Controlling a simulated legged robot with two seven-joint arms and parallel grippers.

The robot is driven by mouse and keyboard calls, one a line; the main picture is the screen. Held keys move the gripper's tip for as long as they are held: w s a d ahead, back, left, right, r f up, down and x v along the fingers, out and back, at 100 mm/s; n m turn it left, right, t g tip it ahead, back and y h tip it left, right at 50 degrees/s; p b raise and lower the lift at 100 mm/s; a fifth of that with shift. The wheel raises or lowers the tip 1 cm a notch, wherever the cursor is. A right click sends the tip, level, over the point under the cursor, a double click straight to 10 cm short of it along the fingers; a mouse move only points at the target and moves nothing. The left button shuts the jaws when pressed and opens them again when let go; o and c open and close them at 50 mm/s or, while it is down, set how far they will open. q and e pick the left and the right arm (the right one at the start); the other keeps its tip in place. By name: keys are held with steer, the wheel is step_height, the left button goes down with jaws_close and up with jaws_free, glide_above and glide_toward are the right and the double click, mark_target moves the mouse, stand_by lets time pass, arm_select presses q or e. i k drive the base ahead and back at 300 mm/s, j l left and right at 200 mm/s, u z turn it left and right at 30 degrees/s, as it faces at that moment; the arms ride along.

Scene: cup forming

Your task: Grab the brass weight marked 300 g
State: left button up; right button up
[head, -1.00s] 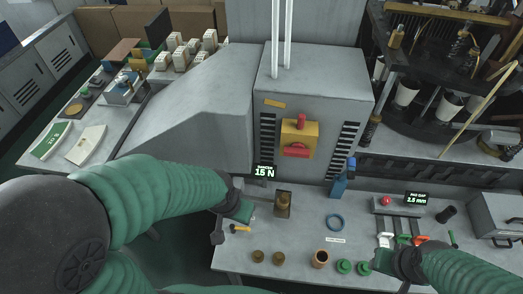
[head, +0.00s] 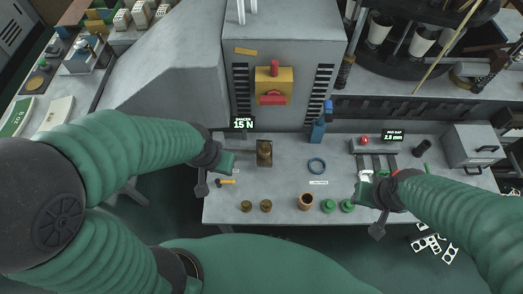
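Two small brass weights, a left one (head: 246,206) and a right one (head: 266,206), stand side by side near the bench's front edge. Their markings are too small to read, so I cannot tell which is 300 g. My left gripper (head: 226,163) is above the bench, up and left of them, beside a brass-brown block (head: 264,153). My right gripper (head: 363,190) is over the right part of the bench, near two green round pieces (head: 328,206). Neither gripper visibly holds anything. The gaps between their fingers are unclear.
A copper-coloured cup (head: 305,202) stands right of the brass weights. A blue ring (head: 317,166), a blue bottle (head: 318,128) and a yellow-handled tool (head: 227,182) are on the bench (head: 285,185). The grey machine (head: 290,35) stands behind.

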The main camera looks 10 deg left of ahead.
mark_target(265, 149)
steer(key=i+j+u, duration=0.1)
steer(key=j+u, duration=0.25)
steer(key=i+j+u, duration=0.15)
steer(key=u, duration=0.2)
steer(key=i+j+u, duration=0.2)
steer(key=u, duration=0.15)
steer(key=j, duration=0.1)
